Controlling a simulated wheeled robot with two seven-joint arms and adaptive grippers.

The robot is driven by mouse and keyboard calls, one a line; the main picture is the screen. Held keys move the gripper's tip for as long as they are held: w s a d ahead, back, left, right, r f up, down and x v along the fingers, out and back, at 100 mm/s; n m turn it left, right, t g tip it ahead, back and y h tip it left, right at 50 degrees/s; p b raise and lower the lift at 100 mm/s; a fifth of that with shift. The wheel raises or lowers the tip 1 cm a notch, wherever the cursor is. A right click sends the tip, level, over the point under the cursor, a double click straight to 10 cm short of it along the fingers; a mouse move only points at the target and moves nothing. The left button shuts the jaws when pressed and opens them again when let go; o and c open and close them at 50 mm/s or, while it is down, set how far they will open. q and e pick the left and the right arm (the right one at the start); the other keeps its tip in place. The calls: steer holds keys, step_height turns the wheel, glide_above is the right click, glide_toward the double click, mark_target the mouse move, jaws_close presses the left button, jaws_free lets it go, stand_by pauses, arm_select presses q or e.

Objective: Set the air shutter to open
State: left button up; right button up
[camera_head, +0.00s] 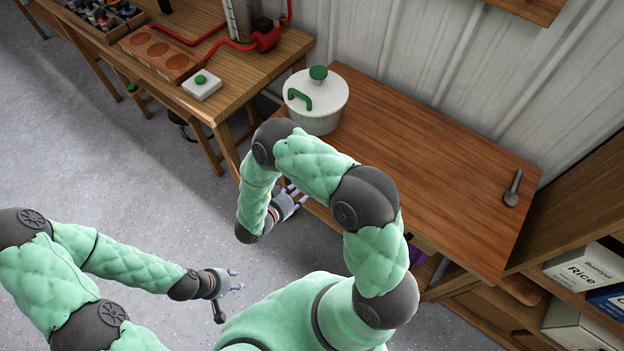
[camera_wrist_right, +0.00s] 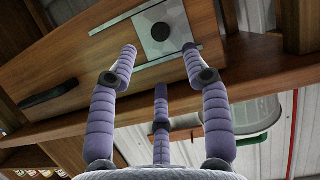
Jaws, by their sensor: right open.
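In the right wrist view, a square grey metal plate with a dark round knob (camera_wrist_right: 160,30) sits between two silver rails on a wooden panel. I take it to be the air shutter; I cannot tell its setting, and I cannot make it out in the head view. My right gripper (camera_head: 297,197) is at the near edge of the wooden table; in the wrist view its purple fingers (camera_wrist_right: 160,70) are spread, empty, with two tips either side of the plate and apparently short of it. My left gripper (camera_head: 238,280) is low at the left, apart from the furniture, its fingers apart and empty.
A white drum (camera_head: 318,115) with a green handle and knob stands on the wooden table (camera_head: 430,160). A grey spoon-like tool (camera_head: 513,188) lies at its right end. A dark handle (camera_wrist_right: 55,88) is on the wooden panel. A workbench (camera_head: 228,105) stands at the left.

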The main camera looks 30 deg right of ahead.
steer(key=b+x, duration=0.2)
steer(key=x, duration=0.5)
steer(key=shift+w+d, duration=0.15)
steer(key=shift+d, duration=0.05)
steer(key=shift+f, duration=0.1)
jaws_close()
